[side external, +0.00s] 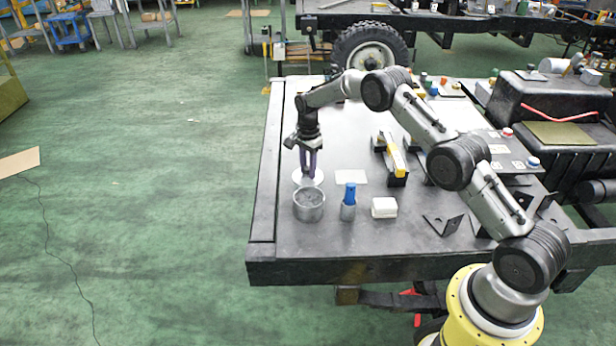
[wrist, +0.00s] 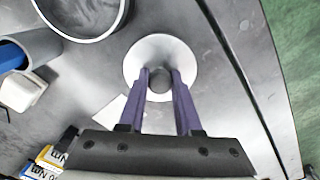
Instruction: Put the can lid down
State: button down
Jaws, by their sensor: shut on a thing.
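The can lid (side external: 299,180) is a pale round disc with a grey knob, seen just behind the can in the side view. It also shows in the wrist view (wrist: 185,52). My gripper (side external: 309,176) points down, with its purple fingers (wrist: 160,80) shut on the knob at the middle of the lid. The lid lies about level, beside the can and not over it. I cannot tell whether it touches the table or is slightly above. The open grey can (side external: 309,213) stands upright on the table; its rim shows at the upper left of the wrist view (wrist: 122,18).
A grey cup (side external: 348,213) with a blue item (side external: 350,193) and a white block (side external: 384,207) stand right of the can. A white card (side external: 351,177) lies flat near the lid. The table's left edge (side external: 262,190) is close; the dark table front (side external: 330,243) is clear.

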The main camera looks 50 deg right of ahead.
aim_at(308, 176)
jog(key=shift+f, duration=1.5)
jog(key=shift+f, duration=0.15)
jog(key=c, duration=0.6)
grip_release()
